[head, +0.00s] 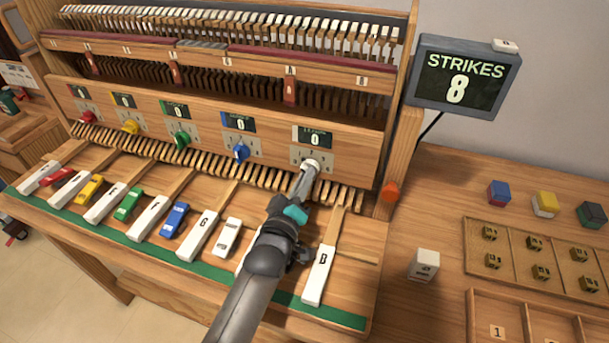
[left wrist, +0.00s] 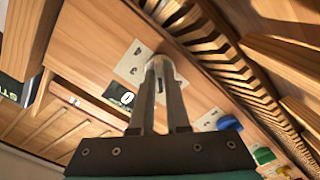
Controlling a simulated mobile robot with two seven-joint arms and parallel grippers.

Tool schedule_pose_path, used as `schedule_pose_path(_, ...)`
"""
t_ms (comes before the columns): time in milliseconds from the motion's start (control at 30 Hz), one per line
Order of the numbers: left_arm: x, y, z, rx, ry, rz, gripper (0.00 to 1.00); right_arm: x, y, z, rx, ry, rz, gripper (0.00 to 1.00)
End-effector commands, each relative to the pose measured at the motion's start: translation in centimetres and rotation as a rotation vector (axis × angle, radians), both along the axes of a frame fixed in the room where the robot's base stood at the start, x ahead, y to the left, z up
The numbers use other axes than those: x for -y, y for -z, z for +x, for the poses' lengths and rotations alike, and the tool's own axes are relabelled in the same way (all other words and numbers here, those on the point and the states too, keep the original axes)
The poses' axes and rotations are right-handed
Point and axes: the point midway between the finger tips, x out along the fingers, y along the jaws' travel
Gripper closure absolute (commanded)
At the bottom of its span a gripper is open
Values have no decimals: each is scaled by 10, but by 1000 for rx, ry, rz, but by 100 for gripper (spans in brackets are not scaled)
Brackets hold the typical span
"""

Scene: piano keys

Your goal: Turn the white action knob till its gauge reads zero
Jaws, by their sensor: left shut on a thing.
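The white action knob (head: 311,164) sits on the wooden front panel at the right end of a row of coloured knobs. Its gauge (head: 315,138), a small dark display just above it, reads 0. My left gripper (head: 304,183) reaches up to the panel and is shut on the white knob. In the left wrist view the two fingertips (left wrist: 161,72) meet around the white knob (left wrist: 158,61), which they mostly hide. The gauge (left wrist: 122,95) shows there tilted, beside the fingers. My right gripper is not in view.
Red, yellow, green and blue knobs (head: 241,153) line the panel to the left, each under its own gauge. Large keys (head: 320,275) lie below my arm.

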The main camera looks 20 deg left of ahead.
Motion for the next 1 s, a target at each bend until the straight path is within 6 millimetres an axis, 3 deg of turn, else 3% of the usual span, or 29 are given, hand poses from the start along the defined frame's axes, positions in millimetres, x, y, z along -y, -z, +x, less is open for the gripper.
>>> schedule_pose_path(467, 0, 0, 0, 1, 0, 18, 100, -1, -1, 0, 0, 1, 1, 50)
schedule_pose_path(500, 0, 0, 0, 1, 0, 18, 84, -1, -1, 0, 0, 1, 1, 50)
schedule_pose_path(733, 0, 0, 0, 1, 0, 17, 58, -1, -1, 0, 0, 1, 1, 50)
schedule_pose_path(1000, 0, 0, -1, 1, 0, 17, 56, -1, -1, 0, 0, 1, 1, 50)
